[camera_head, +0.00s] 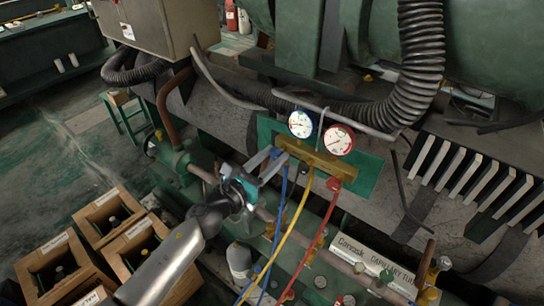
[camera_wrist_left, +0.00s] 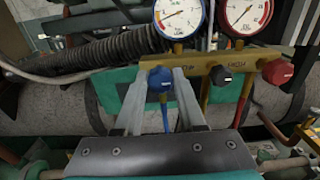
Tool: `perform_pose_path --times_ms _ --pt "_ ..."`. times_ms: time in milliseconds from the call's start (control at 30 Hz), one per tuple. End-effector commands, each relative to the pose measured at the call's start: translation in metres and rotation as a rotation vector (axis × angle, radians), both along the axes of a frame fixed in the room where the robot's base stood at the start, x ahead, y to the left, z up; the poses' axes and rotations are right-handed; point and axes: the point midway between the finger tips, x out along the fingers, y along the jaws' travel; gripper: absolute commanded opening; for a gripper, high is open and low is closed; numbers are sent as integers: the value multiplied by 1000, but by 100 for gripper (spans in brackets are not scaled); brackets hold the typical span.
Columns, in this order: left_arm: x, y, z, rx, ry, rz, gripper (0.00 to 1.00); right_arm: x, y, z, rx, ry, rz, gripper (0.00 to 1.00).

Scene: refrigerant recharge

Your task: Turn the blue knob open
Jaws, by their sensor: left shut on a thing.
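The brass manifold (camera_head: 315,160) carries a blue-rimmed gauge (camera_head: 300,124) and a red-rimmed gauge (camera_head: 340,140). In the left wrist view the blue knob (camera_wrist_left: 160,79) sits at the manifold's left end, below the blue-rimmed gauge (camera_wrist_left: 179,16). My left gripper (camera_head: 274,158) reaches the manifold's left end from the lower left. Its two fingers stand either side of the blue knob and are shut on it. My right gripper is in neither view.
A black knob (camera_wrist_left: 221,75) and a red knob (camera_wrist_left: 278,71) sit to the right on the manifold. Blue, yellow (camera_head: 292,228) and red (camera_head: 320,225) hoses hang below it. Wooden crates (camera_head: 50,262) stand at lower left. A ribbed black hose (camera_head: 420,55) hangs to the right.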

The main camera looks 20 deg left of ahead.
Motion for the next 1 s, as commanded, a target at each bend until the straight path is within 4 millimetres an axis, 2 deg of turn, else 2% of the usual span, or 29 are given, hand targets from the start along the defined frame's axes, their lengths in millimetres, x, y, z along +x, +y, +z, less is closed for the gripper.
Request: perform_pose_path --times_ms 367,1000 --pt "0 1 0 -135 50 0 0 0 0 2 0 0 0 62" --pt "1 2 0 -691 252 1 0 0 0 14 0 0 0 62"
